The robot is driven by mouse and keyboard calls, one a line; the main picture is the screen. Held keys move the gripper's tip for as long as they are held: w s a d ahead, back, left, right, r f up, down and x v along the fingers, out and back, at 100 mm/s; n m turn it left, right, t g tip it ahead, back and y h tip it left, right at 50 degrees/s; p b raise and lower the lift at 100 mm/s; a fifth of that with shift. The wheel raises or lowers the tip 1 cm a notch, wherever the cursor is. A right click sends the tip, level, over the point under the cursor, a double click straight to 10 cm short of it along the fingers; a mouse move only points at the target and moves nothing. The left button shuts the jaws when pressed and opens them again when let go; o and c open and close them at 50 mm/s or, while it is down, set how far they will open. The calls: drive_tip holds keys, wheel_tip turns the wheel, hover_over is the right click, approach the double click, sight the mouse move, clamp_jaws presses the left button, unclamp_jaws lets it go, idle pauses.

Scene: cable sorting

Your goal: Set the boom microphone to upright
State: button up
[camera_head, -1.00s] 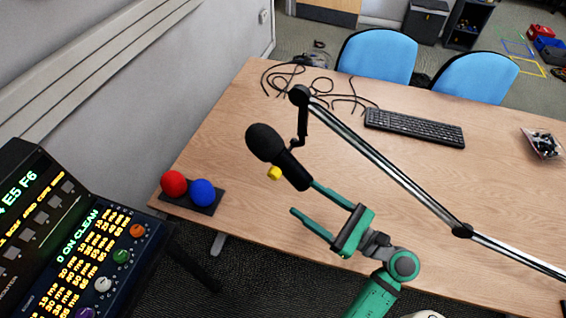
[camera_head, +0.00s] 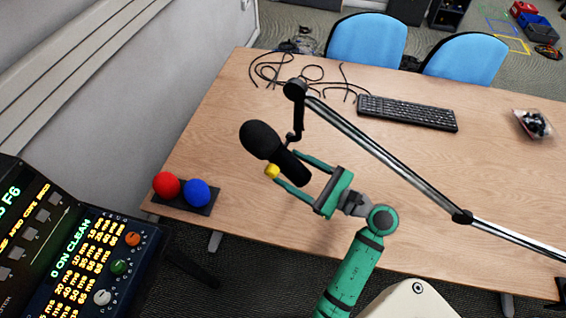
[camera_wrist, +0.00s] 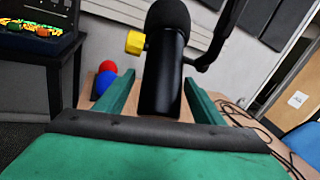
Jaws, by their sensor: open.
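The black boom microphone (camera_head: 272,150) hangs tilted from the end of its boom arm (camera_head: 385,154), its foam head toward the upper left and its body toward the lower right. A yellow knob (camera_head: 272,171) sticks out at its side. My green gripper (camera_head: 300,174) is open, with its fingers on either side of the microphone's lower body. In the wrist view the microphone body (camera_wrist: 163,75) stands between the two fingers (camera_wrist: 160,100), with gaps showing at both sides. I cannot tell whether either finger touches it.
A red ball (camera_head: 166,185) and a blue ball (camera_head: 196,193) sit on a dark base at the table's left edge. Black cables (camera_head: 290,72), a keyboard (camera_head: 407,112) and a clear bag (camera_head: 532,124) lie on the table (camera_head: 215,130). A control panel (camera_head: 85,265) stands at lower left.

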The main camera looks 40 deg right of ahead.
sight(282, 164)
drive_tip(key=shift+x, duration=1.8)
drive_tip(key=shift+d, duration=0.1)
drive_tip(key=c, duration=1.5)
drive_tip(key=shift+w, duration=0.1)
drive_tip(key=shift+c, duration=0.2)
